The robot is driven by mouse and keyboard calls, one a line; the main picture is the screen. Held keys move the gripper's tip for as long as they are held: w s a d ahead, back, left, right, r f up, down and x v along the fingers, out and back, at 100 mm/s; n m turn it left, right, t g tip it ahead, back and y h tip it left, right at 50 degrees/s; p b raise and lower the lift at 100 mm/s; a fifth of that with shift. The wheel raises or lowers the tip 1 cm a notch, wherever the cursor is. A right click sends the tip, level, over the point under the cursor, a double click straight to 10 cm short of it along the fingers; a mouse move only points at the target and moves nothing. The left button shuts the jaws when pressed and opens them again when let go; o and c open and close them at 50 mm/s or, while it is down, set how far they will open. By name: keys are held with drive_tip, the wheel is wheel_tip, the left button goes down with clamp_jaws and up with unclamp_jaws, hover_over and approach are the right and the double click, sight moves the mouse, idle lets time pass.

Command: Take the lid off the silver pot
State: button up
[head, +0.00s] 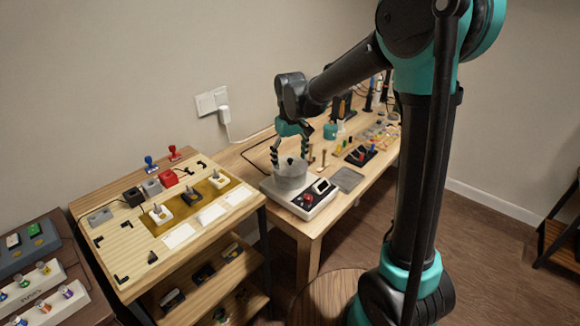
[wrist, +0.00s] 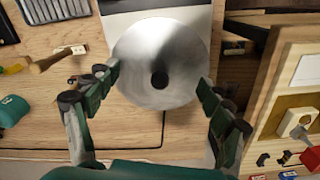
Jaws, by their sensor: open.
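The silver pot (head: 290,181) stands on a white device with a red knob, at the near end of the long wooden bench. Its round silver lid (wrist: 178,48) fills the upper middle of the wrist view, with a dark knob (wrist: 159,81) at its centre. The lid sits on the pot. My gripper (head: 290,158) is above the pot, pointing down. In the wrist view my gripper (wrist: 158,80) is open, its two green fingers spread on either side of the lid, with the knob between them. Nothing is held. The pot's walls are hidden under the lid in the wrist view.
The white device (head: 312,203) with the red knob lies under the pot near the bench edge. A grey tray (head: 347,180) and small tools lie to the right. A lower wooden stand (head: 140,235) with switches and stamps is at the left.

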drive_tip(key=c, duration=1.8)
drive_tip(key=shift+c, duration=0.2)
